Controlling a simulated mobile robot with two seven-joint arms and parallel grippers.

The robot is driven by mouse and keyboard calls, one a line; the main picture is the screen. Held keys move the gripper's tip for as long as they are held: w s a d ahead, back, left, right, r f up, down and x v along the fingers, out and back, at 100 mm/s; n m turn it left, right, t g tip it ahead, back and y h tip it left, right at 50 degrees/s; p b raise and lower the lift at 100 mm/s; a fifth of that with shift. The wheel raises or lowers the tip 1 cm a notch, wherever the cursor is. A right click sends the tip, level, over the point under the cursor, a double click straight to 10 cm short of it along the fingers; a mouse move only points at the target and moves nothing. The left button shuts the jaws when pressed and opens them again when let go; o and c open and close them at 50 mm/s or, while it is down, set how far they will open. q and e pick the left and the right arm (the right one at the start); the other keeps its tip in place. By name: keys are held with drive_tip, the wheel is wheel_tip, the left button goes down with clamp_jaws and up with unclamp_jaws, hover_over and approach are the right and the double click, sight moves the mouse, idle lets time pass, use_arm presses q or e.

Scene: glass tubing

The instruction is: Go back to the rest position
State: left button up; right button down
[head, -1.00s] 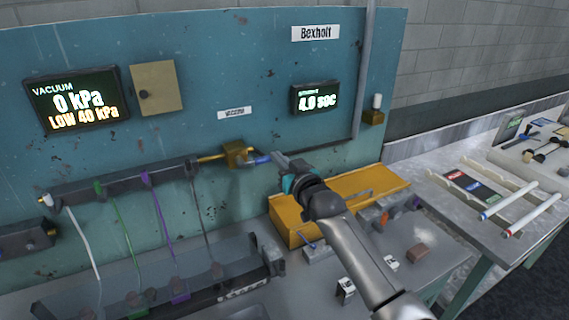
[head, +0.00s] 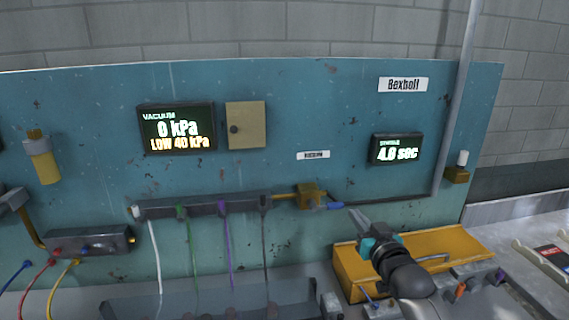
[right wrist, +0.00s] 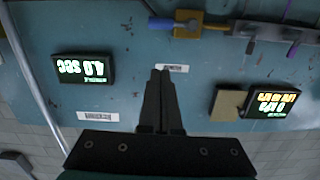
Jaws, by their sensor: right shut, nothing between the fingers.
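My right gripper (head: 357,216) is in front of the teal panel (head: 330,110), just below and right of a brass valve (head: 310,194) with a blue handle (head: 329,206). Its fingers are shut with nothing between them. In the right wrist view the shut fingers (right wrist: 161,78) point at the panel, and the valve with its blue handle (right wrist: 160,24) shows beyond them at the top. I cannot tell from the pictures whether the fingertips touch anything. My left gripper is in no view.
A dark manifold (head: 190,207) with white, green, purple and black tubes runs along the panel to the left. The vacuum display (head: 177,128) reads 0 kPa, low 40 kPa. Another display (head: 397,149) reads 4.0 sec.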

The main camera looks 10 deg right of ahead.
drive_tip(key=s+a+f+n+g, duration=0.1)
drive_tip(key=s+a+f+g, duration=0.35)
drive_tip(key=s+f, duration=0.45)
drive_tip(key=s+a+f+g, duration=0.1)
drive_tip(key=s+f+g, duration=0.2)
drive_tip(key=s, duration=0.6)
drive_tip(key=s+a+f+n+g, duration=0.1)
drive_tip(key=s+a+f+g, duration=0.15)
drive_tip(key=s, duration=0.75)
drive_tip(key=s+a+f+g, duration=0.1)
drive_tip(key=s+f+g, duration=0.25)
drive_tip(key=s, duration=0.55)
wheel_tip(320, 180, down, 30)
drive_tip(key=s+g+b, duration=0.1)
drive_tip(key=g+b, duration=0.1)
drive_tip(key=b, duration=0.8)
drive_tip(key=s+d+f+b, duration=0.1)
drive_tip(key=s+f+b, duration=0.3)
drive_tip(key=s+f, duration=0.4)
drive_tip(key=s+d+f+b, duration=0.1)
drive_tip(key=s+f+b, duration=0.3)
drive_tip(key=f, duration=1.1)
drive_tip(key=s, duration=0.3)
drive_tip(key=shift+s+d+f+g+h, duration=0.15)
drive_tip(key=shift+s+d+g+h, duration=0.15)
drive_tip(key=shift+s+d+g, duration=0.1)
drive_tip(key=shift+w+n, duration=0.1)
drive_tip(key=shift+n, duration=0.2)
